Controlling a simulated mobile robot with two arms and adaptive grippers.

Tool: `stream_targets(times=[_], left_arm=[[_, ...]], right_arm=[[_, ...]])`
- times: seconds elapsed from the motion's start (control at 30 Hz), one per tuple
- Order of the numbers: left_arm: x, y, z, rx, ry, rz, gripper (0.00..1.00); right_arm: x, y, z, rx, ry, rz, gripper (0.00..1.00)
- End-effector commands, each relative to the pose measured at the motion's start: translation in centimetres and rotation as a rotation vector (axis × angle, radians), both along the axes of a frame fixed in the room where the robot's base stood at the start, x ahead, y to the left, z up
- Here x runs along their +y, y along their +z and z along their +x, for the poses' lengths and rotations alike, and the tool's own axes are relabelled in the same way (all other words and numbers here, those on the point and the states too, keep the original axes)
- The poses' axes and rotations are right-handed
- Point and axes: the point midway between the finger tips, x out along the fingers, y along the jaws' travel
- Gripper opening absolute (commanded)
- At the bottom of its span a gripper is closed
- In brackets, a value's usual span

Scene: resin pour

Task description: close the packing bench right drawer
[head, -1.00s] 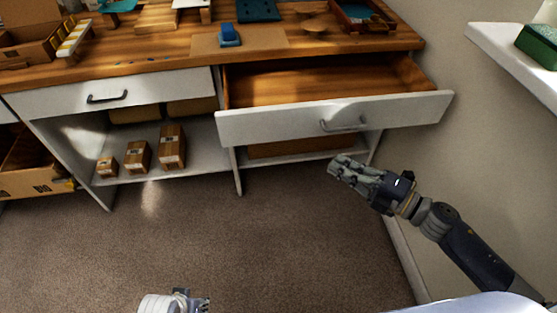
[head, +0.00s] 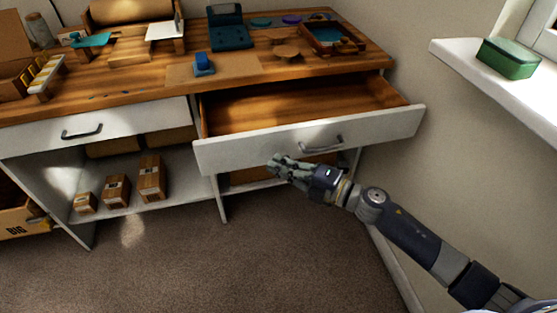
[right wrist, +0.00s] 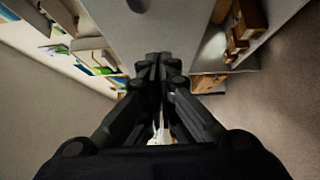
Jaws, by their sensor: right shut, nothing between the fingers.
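The right drawer (head: 304,142) of the packing bench (head: 110,84) is pulled well out, and its wooden inside looks empty. Its white front bears a grey bar handle (head: 322,145). My right gripper (head: 272,164) is shut and empty, in front of the drawer front's lower part, left of the handle. I cannot tell whether it touches the front. In the right wrist view the shut fingers (right wrist: 158,60) point at a pale grey surface that looks like the drawer front (right wrist: 140,35). My left gripper is out of view.
The left drawer (head: 100,127) is shut. Small boxes (head: 150,178) stand on the shelf below it. A white ledge (head: 490,75) with a green box (head: 508,58) juts from the right wall. The carpet before the bench is clear.

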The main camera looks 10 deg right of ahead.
Motion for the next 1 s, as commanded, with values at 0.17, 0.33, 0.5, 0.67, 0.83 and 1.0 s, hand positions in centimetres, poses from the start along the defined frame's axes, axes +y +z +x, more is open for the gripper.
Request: stream_targets(times=[0.17, 0.33, 0.5, 0.67, 0.83, 1.0], left_arm=[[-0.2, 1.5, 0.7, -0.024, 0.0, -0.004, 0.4], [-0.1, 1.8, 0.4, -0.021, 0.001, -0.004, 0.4], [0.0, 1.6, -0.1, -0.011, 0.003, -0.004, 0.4], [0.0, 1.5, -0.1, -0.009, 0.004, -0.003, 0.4], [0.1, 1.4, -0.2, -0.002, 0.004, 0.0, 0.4], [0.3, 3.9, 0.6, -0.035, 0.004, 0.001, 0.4]], right_arm=[[0.1, -0.1, 1.5, 0.0, 0.0, 0.001, 0.0], [0.1, -0.1, 1.9, 0.001, 0.002, 0.001, 0.0], [0.1, -0.1, 1.9, 0.001, 0.001, 0.001, 0.0], [0.1, 0.0, 2.0, 0.001, 0.001, 0.001, 0.0], [0.1, 0.0, 3.3, -0.001, 0.0, 0.001, 0.0], [0.2, 0.0, 6.1, -0.003, -0.002, 0.002, 0.0]])
